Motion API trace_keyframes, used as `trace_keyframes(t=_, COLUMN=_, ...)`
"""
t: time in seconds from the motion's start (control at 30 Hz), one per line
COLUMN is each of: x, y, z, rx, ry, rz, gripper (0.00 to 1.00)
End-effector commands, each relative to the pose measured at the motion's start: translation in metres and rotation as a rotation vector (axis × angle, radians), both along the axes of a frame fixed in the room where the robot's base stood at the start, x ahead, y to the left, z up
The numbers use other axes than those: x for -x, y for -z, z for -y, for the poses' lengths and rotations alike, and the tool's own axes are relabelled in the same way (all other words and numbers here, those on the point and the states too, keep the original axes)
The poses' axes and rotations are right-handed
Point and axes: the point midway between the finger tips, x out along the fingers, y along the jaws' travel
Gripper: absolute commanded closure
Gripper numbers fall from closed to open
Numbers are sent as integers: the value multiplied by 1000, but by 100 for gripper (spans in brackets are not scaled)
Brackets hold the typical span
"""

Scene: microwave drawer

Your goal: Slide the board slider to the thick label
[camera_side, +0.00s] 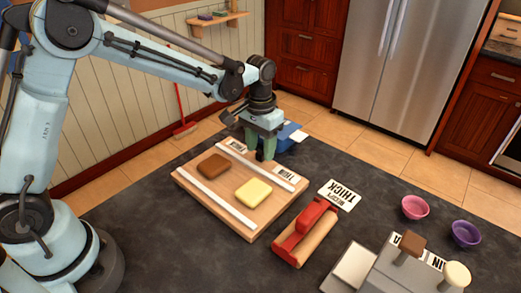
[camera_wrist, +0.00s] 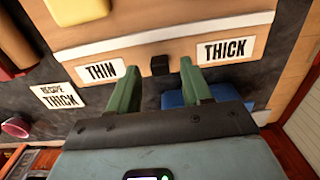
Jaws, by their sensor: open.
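The wooden board (camera_side: 222,208) lies on the dark counter, with two white strips along it. In the wrist view its edge carries a THIN label (camera_wrist: 103,71) on the left and a THICK label (camera_wrist: 225,49) on the right. In the side view my gripper (camera_side: 266,150) is at the board's far edge and the slider is hidden.
Brown (camera_side: 213,166) and yellow (camera_side: 253,192) slabs lie on the board. A red-handled rolling pin (camera_side: 305,232) and a RECIPE THICK card (camera_side: 340,195) are beside it. A blue object (camera_side: 289,135) is behind my gripper. Pink (camera_side: 415,207) and purple (camera_side: 466,233) bowls stand right.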

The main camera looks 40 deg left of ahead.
Motion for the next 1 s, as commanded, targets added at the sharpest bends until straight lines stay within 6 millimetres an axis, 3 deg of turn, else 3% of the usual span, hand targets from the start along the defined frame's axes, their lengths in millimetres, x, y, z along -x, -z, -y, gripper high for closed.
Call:
trace_keyframes(t=0.43, x=0, y=10, z=0, rx=0, ry=0, rz=0, gripper=51)
trace_keyframes(t=0.77, x=0, y=10, z=0, rx=0, ry=0, rz=0, gripper=100)
trace_keyframes(t=1.0, x=0, y=10, z=0, rx=0, ry=0, rz=0, gripper=100)
